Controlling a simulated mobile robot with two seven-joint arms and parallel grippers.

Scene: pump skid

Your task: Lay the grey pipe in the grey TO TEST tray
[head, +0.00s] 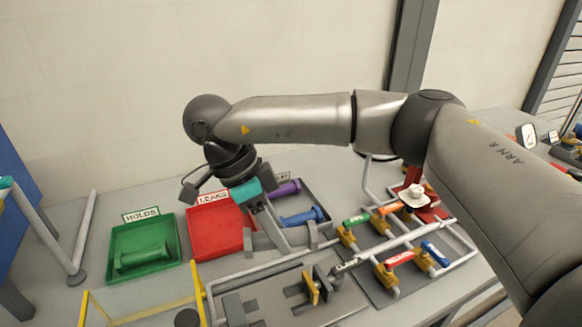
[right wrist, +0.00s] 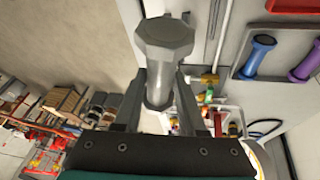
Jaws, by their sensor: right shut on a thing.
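The grey pipe (head: 285,238) with flanged ends is held by my right gripper (head: 270,226), whose fingers reach down to it. In the right wrist view the pipe (right wrist: 166,45) points one flange at the camera, between the fingers of my right gripper (right wrist: 160,95). The grey TO TEST tray (head: 320,203) lies behind the pipe in the head view, its label partly hidden by my wrist. It holds a blue pipe (head: 301,216) and a purple pipe (head: 284,189). In the right wrist view the tray (right wrist: 243,72) is apart from the grey pipe. My left gripper is not in view.
The red LEAKS tray (head: 205,240) looks empty where visible. The green HOLDS tray (head: 122,240) holds a green pipe (head: 145,258). A clamp fixture (head: 318,285) stands in front, and a valve manifold (head: 385,235) with coloured handles stands to the right. A yellow frame (head: 150,312) is front left.

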